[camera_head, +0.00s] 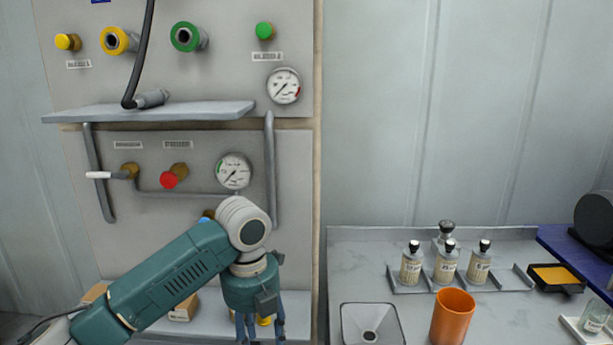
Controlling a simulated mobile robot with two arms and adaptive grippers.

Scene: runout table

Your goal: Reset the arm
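My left arm comes in from the lower left, in front of the wall panel (215,70). Its elbow-like wrist joint bends down and my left gripper (261,327) points downward at the bottom of the view, over the lower shelf (300,305). Its dark fingers show on either side of a small yellow item (265,320). I cannot tell whether this item is between the fingers or behind them. The fingertips are close to the picture's lower edge. My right gripper is not in view.
A grey shelf (185,112) with a black hose (140,60) juts from the panel. Below it are a red knob (169,180) and a gauge (234,171).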

